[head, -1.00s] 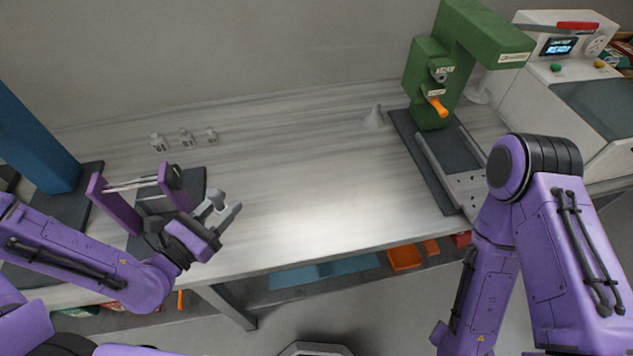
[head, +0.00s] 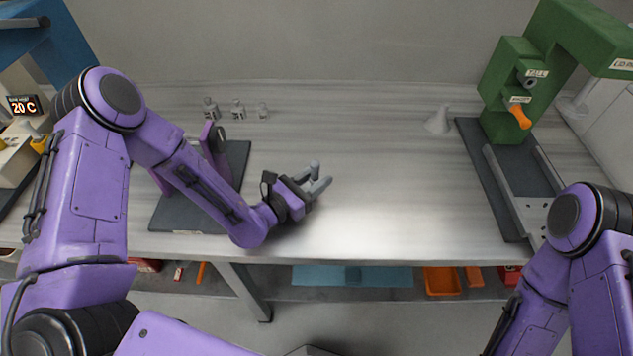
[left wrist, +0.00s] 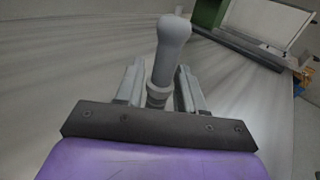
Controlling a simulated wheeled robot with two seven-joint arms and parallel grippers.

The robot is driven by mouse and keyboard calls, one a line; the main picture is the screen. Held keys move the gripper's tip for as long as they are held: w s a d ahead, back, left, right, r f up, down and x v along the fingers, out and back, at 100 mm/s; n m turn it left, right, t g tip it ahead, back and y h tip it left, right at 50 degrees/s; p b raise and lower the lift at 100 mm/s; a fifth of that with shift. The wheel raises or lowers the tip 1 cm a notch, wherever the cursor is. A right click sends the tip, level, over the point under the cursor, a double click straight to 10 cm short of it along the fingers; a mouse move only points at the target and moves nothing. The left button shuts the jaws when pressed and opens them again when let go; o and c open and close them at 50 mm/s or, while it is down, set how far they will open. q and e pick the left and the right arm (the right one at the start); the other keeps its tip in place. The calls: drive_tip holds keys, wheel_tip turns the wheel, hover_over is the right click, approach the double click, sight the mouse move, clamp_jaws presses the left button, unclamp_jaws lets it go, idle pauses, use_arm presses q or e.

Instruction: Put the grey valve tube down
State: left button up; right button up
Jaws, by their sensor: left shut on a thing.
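My left gripper (head: 318,186) is above the front middle of the table in the head view. It is shut on the grey valve tube (head: 314,167), whose rounded end sticks up past the fingers. In the left wrist view the tube (left wrist: 172,45) stands between the two fingers (left wrist: 160,88), with a ringed collar low between them. Its lower end is hidden, and I cannot tell whether it touches the table (head: 370,200). My right gripper is out of view; only part of that arm shows at the right.
A green press (head: 505,90) with an orange lever stands at the right on a dark base. A grey cone (head: 438,120) stands left of it. Several small grey parts (head: 238,109) stand at the back left, behind a purple frame (head: 215,145). The table's middle is clear.

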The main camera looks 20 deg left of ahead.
use_arm(q)
drive_tip(key=shift+f, duration=0.7)
